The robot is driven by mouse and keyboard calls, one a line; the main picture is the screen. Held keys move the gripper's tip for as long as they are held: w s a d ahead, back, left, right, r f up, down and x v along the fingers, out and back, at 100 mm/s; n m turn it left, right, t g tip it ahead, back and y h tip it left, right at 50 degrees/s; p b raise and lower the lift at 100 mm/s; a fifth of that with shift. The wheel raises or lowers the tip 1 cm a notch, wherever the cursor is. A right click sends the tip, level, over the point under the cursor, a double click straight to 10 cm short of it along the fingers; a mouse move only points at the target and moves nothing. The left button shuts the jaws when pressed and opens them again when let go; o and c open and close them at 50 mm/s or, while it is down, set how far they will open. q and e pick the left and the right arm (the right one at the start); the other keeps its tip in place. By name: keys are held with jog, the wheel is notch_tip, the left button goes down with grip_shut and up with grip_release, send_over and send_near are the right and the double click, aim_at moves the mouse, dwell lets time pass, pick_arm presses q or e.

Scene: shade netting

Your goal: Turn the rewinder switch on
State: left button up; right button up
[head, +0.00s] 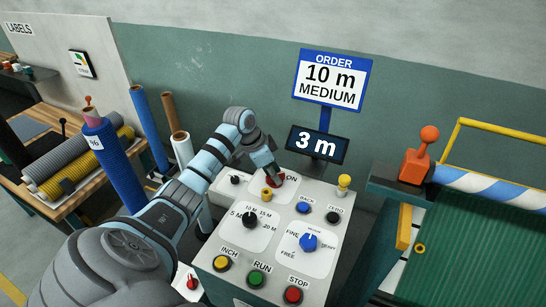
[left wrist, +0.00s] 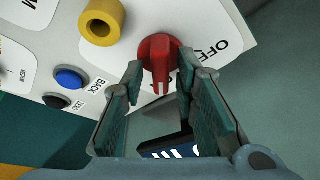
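The red rotary switch (left wrist: 158,52) sits on a white plate of the control panel, with OFF lettering beside it in the left wrist view. My left gripper (left wrist: 160,70) is open, one finger on each side of the switch's handle, with small gaps seeming to show. In the head view my left gripper (head: 270,170) reaches down to the panel's back. My right gripper is not in view.
A yellow ring-shaped part (left wrist: 101,22) stands close to the switch. The panel (head: 215,262) carries a black dial (head: 250,219), a blue dial (head: 308,242) and several push buttons. A display (head: 317,144) reading 3 m and an order sign (head: 331,80) stand behind it.

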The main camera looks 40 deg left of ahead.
pick_arm(q)
jog(key=v, duration=1.2)
jog(key=shift+s, duration=0.1)
